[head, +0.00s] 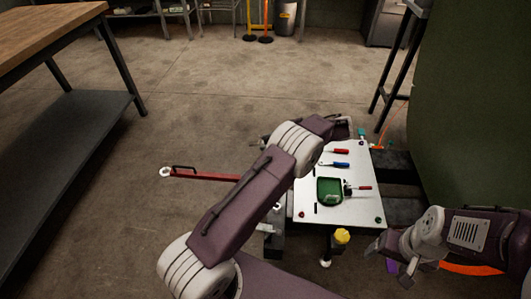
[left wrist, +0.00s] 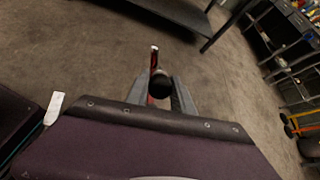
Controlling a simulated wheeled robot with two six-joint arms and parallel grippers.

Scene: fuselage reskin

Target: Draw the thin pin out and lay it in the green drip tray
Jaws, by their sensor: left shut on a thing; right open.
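The green drip tray (head: 318,196) lies on the white cart top in the head view and looks empty. My left gripper (left wrist: 160,93) is shut on a small dark round-headed thing (left wrist: 160,84), seen between its fingers in the left wrist view. This may be the head of the thin pin, but no shaft can be made out. In the head view the left forearm and wrist reach over the cart's far left side and largely hide that gripper. My right gripper (head: 389,262) is open and empty, low at the right, away from the tray.
The white cart top (head: 309,205) also holds a red-handled tool (head: 337,151), a blue-handled tool (head: 341,164) and another red-handled tool beside the tray. A red bar (head: 210,174) with a white ring end stretches left over the floor. A large green panel (head: 465,110) stands right.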

